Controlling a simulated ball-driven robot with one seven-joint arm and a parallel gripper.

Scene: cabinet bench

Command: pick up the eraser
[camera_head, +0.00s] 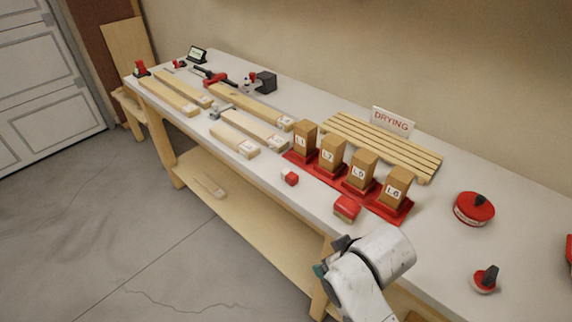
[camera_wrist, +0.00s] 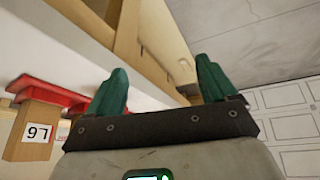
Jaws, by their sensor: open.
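Upright wooden blocks with labels (camera_head: 331,152) stand on red bases behind the red blocks. A slatted rack (camera_head: 380,146) with a DRYING sign (camera_head: 392,121) is behind them. Boards (camera_head: 250,128) lie to the left. A red round tin (camera_head: 474,208) and a dark-handled tool (camera_head: 486,278) stand right.

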